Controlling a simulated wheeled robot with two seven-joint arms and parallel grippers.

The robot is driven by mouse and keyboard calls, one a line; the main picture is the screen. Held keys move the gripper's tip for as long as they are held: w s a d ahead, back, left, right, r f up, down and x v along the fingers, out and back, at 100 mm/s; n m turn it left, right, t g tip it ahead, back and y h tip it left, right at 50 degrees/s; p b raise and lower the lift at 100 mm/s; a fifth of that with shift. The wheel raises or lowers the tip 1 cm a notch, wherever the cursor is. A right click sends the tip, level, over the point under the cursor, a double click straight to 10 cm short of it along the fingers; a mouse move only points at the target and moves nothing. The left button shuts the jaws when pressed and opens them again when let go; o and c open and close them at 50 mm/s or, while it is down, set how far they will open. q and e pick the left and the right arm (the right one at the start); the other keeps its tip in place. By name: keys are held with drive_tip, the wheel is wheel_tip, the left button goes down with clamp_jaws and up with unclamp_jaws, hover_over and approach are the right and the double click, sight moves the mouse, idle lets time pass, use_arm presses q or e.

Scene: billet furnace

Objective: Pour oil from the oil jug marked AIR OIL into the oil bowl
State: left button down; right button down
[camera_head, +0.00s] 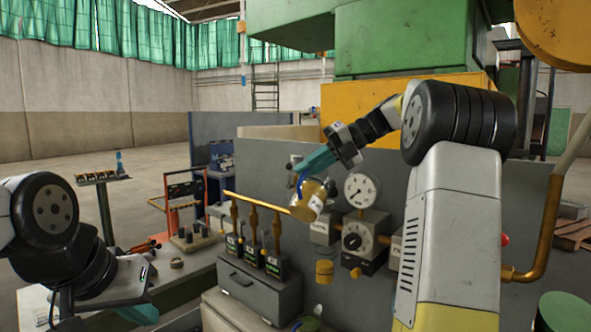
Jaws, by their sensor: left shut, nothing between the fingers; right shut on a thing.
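The oil jug (306,203) is a yellow-gold container with a pale label too small to read and a blue handle. My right gripper (300,178) is shut on it and holds it up, tilted, in front of the grey machine panel. A round thing with a bluish-green rim (307,324) at the bottom edge may be the oil bowl; it is largely cut off by the frame. My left gripper (145,313) is shut and empty, low at the left above the bench. No oil stream can be made out.
A brass pipe (540,225) rises at the right. A bench (185,262) with small parts stands at the left.

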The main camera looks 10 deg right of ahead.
drive_tip(key=shift+w+d+r+m+g+y, duration=0.35)
drive_tip(key=shift+w+r+y, duration=0.1)
drive_tip(key=shift+r, duration=0.15)
drive_tip(key=shift+w+d+r+m+g+y, duration=0.25)
drive_tip(key=shift+w+d+r+y, duration=0.1)
drive_tip(key=shift+r+y, duration=0.15)
idle(6.7)
